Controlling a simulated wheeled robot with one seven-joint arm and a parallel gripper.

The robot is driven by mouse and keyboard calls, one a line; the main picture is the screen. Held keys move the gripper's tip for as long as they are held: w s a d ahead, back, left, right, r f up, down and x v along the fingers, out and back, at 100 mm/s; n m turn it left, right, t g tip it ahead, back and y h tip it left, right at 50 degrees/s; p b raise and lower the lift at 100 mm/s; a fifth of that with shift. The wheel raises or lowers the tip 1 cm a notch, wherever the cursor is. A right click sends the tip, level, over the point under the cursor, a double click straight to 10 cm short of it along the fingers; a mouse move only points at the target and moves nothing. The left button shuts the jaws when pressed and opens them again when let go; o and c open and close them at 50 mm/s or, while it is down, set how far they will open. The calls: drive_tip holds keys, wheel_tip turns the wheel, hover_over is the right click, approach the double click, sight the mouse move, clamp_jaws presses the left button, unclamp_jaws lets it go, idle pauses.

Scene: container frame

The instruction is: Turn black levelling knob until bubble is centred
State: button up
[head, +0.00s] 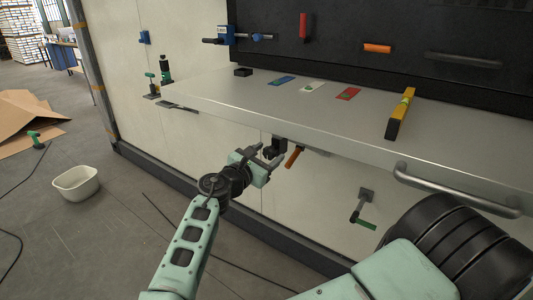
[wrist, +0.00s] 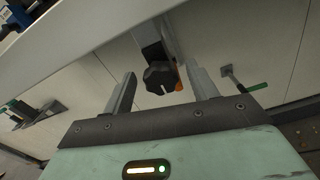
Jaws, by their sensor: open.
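The black levelling knob (wrist: 160,78) hangs under the shelf's front edge and has a pale line on its face. In the head view the knob (head: 273,149) is partly covered by my gripper (head: 262,158). In the wrist view my gripper (wrist: 162,86) is open, with one finger on each side of the knob and visible gaps, the knob lying ahead between the fingertips. A yellow-and-black spirit level (head: 400,117) lies on the shelf at the right. Its bubble is too small to make out.
The grey shelf (head: 330,115) lies above my gripper. An orange handle (head: 293,157) hangs right of the knob. A bar handle (head: 455,190) and a green-gripped crank (head: 363,211) are further right. A white tub (head: 76,184) stands on the floor at left.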

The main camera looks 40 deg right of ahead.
drive_tip(key=c, duration=1)
drive_tip(key=shift+m, duration=0.3)
